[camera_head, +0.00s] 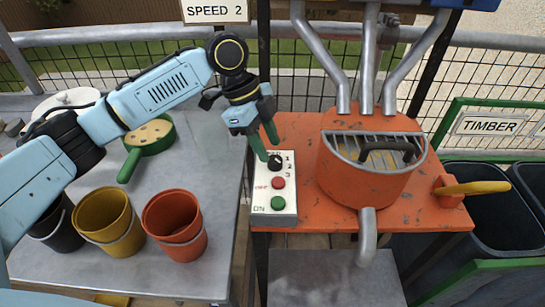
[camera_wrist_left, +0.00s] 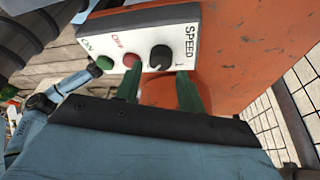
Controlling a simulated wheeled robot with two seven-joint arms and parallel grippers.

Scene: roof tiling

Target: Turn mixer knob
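The black mixer knob (camera_head: 274,163) sits at the top of a white control panel (camera_head: 261,202), beside the numbers 1, 2 and 3. Below it are a red button (camera_head: 278,182) and a green button (camera_head: 278,203). My left gripper (camera_head: 266,147) is over the knob, its green fingers pointing down at it. In the left wrist view the fingers (camera_wrist_left: 159,72) are apart, and the knob (camera_wrist_left: 160,57) shows between and just beyond their tips. I cannot tell whether they touch it, nor which number it points to. My right gripper is not in view.
A sign (camera_head: 215,10) reads "SPEED 2". The orange mixer (camera_head: 365,175) with its grate stands right of the panel, a yellow-handled lever (camera_head: 475,187) farther right. Yellow (camera_head: 108,220) and orange (camera_head: 174,225) buckets and a green pan (camera_head: 150,136) stand on the grey table at left.

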